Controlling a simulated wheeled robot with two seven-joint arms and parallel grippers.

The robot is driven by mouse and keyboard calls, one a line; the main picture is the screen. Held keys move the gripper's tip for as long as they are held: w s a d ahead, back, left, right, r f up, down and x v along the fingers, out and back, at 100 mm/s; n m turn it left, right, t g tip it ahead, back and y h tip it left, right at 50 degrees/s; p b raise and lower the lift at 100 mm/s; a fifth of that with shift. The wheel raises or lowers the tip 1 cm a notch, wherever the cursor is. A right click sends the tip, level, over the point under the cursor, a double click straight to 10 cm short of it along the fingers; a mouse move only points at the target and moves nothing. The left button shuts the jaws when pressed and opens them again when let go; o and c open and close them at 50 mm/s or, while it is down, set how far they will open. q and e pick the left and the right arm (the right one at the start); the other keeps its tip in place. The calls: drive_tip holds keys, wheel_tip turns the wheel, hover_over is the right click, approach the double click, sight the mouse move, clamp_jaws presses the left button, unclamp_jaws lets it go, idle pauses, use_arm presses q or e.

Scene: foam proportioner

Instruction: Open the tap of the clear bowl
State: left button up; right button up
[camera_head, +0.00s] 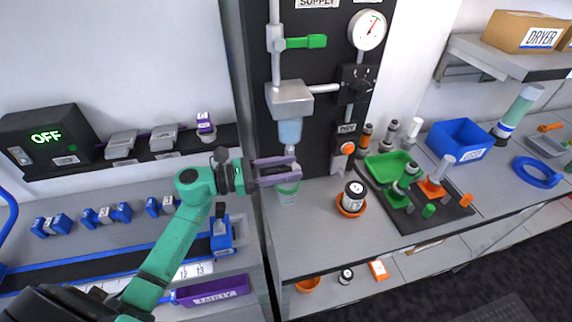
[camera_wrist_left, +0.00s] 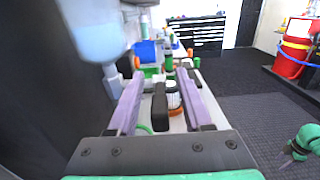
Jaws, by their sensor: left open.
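The clear bowl (camera_head: 289,131) is a pale blue translucent cup under a grey filter housing (camera_head: 290,98) on the dark panel. A small grey tap (camera_head: 292,153) hangs at its underside. My left gripper (camera_head: 299,168) is open, its two purple fingers pointing right just below the bowl, near the tap. I cannot tell from the head view whether a finger touches the tap. In the left wrist view the bowl (camera_wrist_left: 92,30) is large at the upper left, with the tap (camera_wrist_left: 113,78) beside the left finger.
A cup with a green band (camera_head: 288,192) stands below the fingers. A green lever (camera_head: 305,42) and a gauge (camera_head: 367,29) are above. A green tray (camera_head: 390,165) lies farther right.

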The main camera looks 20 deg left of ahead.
use_arm(q)
clamp_jaws()
idle(1.3)
